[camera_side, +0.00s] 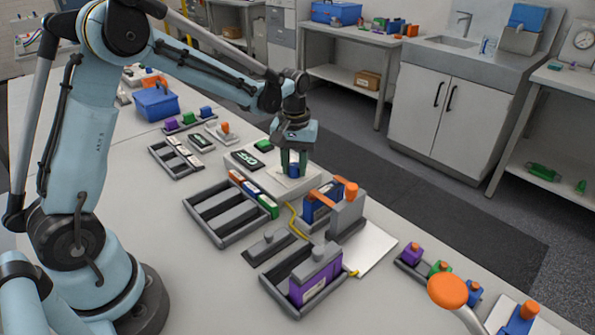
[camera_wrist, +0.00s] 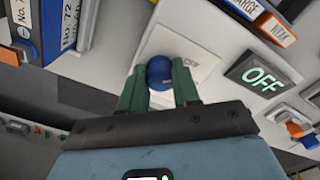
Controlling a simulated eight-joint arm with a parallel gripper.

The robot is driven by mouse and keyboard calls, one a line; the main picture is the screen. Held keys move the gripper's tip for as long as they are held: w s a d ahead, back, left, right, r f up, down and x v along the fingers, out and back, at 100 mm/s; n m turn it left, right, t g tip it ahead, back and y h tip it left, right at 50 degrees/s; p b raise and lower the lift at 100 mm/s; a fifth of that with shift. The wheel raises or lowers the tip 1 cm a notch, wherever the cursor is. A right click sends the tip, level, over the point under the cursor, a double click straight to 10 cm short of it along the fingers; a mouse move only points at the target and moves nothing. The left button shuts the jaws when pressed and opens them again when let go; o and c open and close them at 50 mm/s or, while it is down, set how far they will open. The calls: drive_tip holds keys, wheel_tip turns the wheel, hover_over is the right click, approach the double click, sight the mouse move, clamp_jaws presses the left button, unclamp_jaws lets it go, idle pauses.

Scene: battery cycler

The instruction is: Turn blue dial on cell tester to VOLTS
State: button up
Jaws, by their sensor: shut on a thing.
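The cell tester (camera_side: 268,182) is a pale box in the middle of the bench. Its blue dial (camera_side: 295,170) is on its top face, over a white label plate. My gripper (camera_side: 293,166) points down at the dial from above, with its green fingers on either side of it. In the wrist view the round blue dial (camera_wrist: 160,71) sits between the two fingertips (camera_wrist: 159,84), and they are shut on it. The tester's display (camera_wrist: 262,75) shows OFF in green. The plate's markings around the dial are too faint to read.
A battery holder with a blue cell and orange clamp (camera_side: 322,205) stands close to the tester's right. A slotted grey tray (camera_side: 215,222) and a tray with a purple cell (camera_side: 315,275) are in front. Small parts crowd the left.

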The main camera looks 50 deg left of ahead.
sight(294, 165)
drive_tip(key=m, duration=0.3)
drive_tip(key=shift+m, duration=0.4)
drive_tip(key=shift+a+m, duration=0.1)
drive_tip(key=shift+m, duration=1.9)
drive_tip(key=o, duration=1.1)
drive_tip(key=shift+c, duration=0.2)
drive_tip(key=shift+r, duration=0.15)
wheel_tip(294, 165, up, 12)
